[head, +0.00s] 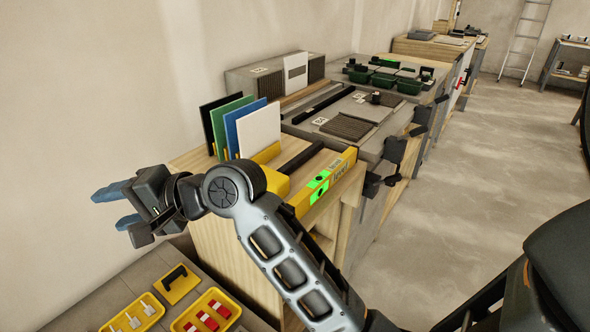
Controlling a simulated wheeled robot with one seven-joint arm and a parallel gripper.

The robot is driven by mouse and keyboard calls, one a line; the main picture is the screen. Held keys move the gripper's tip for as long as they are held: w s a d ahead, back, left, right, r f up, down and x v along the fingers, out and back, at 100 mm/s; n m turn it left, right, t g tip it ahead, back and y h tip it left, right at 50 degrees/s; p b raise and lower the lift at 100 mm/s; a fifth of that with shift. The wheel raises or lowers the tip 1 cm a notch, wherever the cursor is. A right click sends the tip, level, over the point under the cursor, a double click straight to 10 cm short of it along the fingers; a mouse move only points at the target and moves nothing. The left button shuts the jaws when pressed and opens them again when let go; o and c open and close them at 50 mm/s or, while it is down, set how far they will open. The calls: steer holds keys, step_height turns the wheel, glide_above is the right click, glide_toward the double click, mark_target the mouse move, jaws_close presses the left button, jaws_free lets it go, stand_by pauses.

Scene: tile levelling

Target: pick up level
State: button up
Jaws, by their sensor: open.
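The level (340,178) is a yellow bar with bright green windows and dark lettering. My gripper (109,207) has two blue fingers, spread apart and empty. It is to the left of the level, clear of it, over the area in front of the wall and above the lower grey surface.
Coloured panels (258,131) stand upright in a yellow holder behind the level. Grey worktops with green bins (383,81) continue behind. The floor (480,170) at right is clear.

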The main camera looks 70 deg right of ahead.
steer(key=s+d+r+g+p, duration=0.1)
steer(key=d+r+g+p, duration=0.15)
steer(key=d, duration=0.65)
steer(key=m+g+h+p, duration=0.4)
steer(key=m+g+h, duration=0.15)
steer(key=g, duration=0.55)
glide_above(327, 171)
steer(key=f, duration=0.1)
steer(key=f+y, duration=0.1)
steer(key=shift+s+a+f+m, duration=0.3)
steer(key=shift+m, duration=0.05)
step_height(327, 171, down, 2)
steer(key=shift+f, duration=0.2)
steer(key=shift+w+d+f+p, duration=0.15)
steer(key=shift+f, duration=1.15)
steer(key=shift+w+d+f+p, duration=0.1)
steer(key=shift+f+p, duration=0.05)
steer(key=shift+f, duration=1.15)
jaws_close()
